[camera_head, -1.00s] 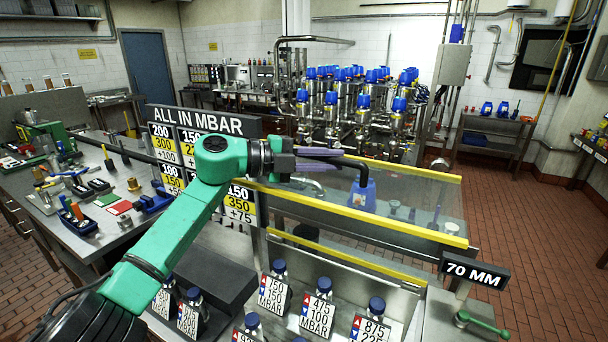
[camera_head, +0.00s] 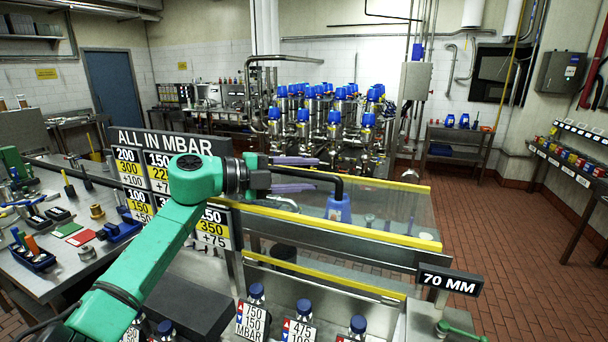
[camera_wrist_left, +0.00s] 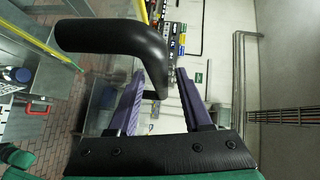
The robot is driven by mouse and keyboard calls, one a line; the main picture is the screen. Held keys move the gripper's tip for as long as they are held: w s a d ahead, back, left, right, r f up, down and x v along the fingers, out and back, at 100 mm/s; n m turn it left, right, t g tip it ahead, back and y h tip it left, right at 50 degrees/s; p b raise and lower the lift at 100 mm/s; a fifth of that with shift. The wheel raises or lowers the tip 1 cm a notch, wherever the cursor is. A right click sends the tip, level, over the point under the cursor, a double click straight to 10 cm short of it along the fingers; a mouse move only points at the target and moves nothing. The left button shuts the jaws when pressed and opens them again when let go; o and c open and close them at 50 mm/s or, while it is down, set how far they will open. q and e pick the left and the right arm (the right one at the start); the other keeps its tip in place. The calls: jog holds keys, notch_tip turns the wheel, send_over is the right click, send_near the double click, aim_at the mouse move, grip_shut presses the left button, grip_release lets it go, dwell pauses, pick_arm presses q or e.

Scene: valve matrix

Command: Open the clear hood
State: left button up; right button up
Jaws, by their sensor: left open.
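The clear hood (camera_head: 385,205) is a see-through panel with yellow edge strips over the steel bench in the head view. It looks lowered, lying low over the bench. In the left wrist view the thick black handle (camera_wrist_left: 110,38) crosses the upper left and bends down toward the space between the fingers (camera_wrist_left: 160,75). I cannot tell whether they touch it. My right gripper is out of view.
An "ALL IN MBAR" board (camera_head: 165,142) stands close behind my left arm. A "70 MM" sign (camera_head: 449,281) and a green lever (camera_head: 460,332) are at the front right. Bottles with number cards (camera_head: 298,328) line the front. A tool bench (camera_head: 58,258) is at left. Tiled floor is open at right.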

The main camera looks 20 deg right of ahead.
pick_arm(q)
jog(key=shift+s+a+f+b, duration=0.1)
jog(key=shift+a+b, duration=0.4)
jog(key=a+b, duration=0.3)
jog(key=a, duration=0.2)
jog(key=shift+s+a, duration=0.15)
jog(key=a+b, duration=0.1)
jog(key=a, duration=0.1)
jog(key=a+r+b, duration=0.1)
jog(key=a, duration=0.2)
jog(key=a+r+b, duration=0.1)
jog(key=a, duration=0.1)
jog(key=shift+s+a, duration=0.3)
jog(key=shift+s+a+r, duration=0.1)
jog(key=shift+a+r, duration=0.05)
jog(key=shift+a, duration=0.1)
